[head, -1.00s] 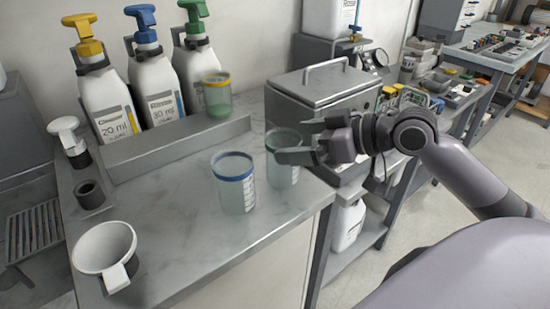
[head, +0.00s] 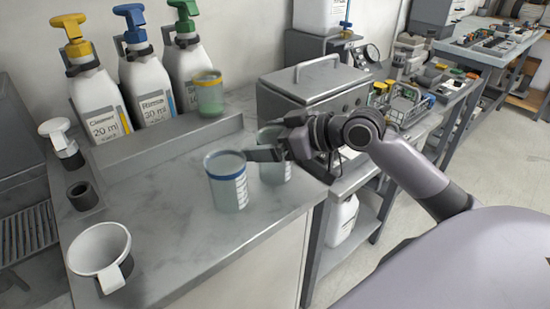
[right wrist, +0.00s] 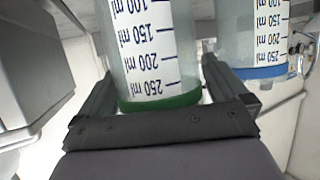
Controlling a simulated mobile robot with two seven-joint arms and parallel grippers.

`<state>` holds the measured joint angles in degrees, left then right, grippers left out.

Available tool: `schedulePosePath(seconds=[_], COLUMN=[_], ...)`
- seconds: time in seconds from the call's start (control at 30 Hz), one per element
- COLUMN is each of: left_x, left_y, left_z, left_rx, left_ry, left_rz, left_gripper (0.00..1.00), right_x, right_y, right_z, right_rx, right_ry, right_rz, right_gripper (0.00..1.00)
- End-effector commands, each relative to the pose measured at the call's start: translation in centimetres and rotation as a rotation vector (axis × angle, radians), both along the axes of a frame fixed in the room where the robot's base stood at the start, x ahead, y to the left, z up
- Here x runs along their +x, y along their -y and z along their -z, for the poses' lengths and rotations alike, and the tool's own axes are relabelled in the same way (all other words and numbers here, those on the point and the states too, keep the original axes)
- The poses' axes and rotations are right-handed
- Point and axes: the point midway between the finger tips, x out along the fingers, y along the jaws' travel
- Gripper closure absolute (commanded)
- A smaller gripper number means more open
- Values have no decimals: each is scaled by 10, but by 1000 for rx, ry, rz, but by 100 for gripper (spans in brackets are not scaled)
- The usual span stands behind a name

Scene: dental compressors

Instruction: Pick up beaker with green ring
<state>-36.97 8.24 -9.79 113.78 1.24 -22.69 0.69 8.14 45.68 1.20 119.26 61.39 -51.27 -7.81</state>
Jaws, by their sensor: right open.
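The beaker with the green ring (head: 275,172) stands on the grey counter near its right edge, partly hidden by my right gripper (head: 264,153). In the right wrist view the green-ringed beaker (right wrist: 150,60) lies between the two open fingers (right wrist: 158,72), its ring close to the palm and its scale upside down. I cannot tell whether the fingers touch it. The blue-ringed beaker (head: 228,182) stands just left of it, and in the right wrist view this beaker (right wrist: 265,45) is outside the right-hand finger. My left gripper is not in view.
A yellow-ringed beaker (head: 208,93) stands at the back by the pump bottles (head: 148,85). A grey ledge (head: 170,140) runs in front of the bottles. A metal box (head: 312,85) is behind the gripper. The front middle counter is clear.

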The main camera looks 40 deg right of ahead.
Motion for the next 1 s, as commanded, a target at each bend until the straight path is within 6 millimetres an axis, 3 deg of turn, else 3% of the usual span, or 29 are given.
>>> schedulePosePath(seconds=[0.07,0.23,0.67,0.87,1.0], left_x=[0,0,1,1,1], left_y=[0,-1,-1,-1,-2], left_z=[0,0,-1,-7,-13], left_rx=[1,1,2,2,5], left_ry=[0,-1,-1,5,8], left_rz=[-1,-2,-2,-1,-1], left_gripper=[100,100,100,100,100], right_x=[0,0,0,0,0], right_y=[0,0,0,0,0], right_z=[0,0,-7,-35,-71], right_rx=[0,0,0,-2,-3], right_ry=[0,0,2,6,7], right_rz=[0,0,0,-1,0], right_gripper=[0,51,52,52,52])
